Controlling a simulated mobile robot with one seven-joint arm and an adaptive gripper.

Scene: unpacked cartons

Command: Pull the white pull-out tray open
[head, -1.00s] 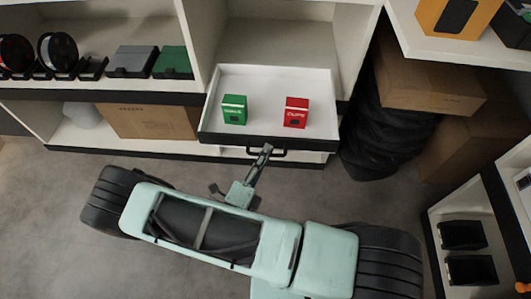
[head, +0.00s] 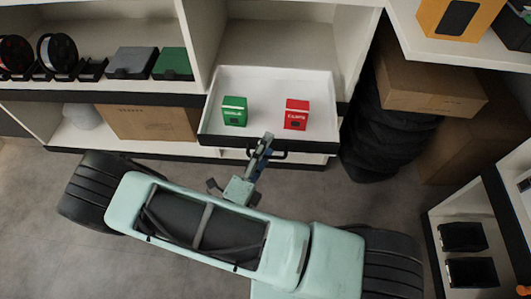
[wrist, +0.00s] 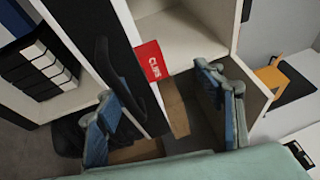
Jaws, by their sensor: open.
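The white pull-out tray (head: 320,82) stands out from the shelf unit in the head view, with a black front and a black handle (head: 283,155). A green box (head: 234,111) and a red box (head: 296,114) stand in it. My gripper (head: 266,140) is at the tray's front by the handle. In the wrist view my gripper (wrist: 165,112) is open, its two blue-grey fingers wide apart. The handle (wrist: 103,65) shows beside the left finger; I cannot tell if they touch. The red box (wrist: 150,60) shows beyond the tray front.
Black tyres (head: 375,135) and cardboard boxes (head: 428,85) stand right of the tray. A shelf with black bins (head: 465,237) is at the lower right. Grey floor (head: 355,205) is free before the tray and around my base.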

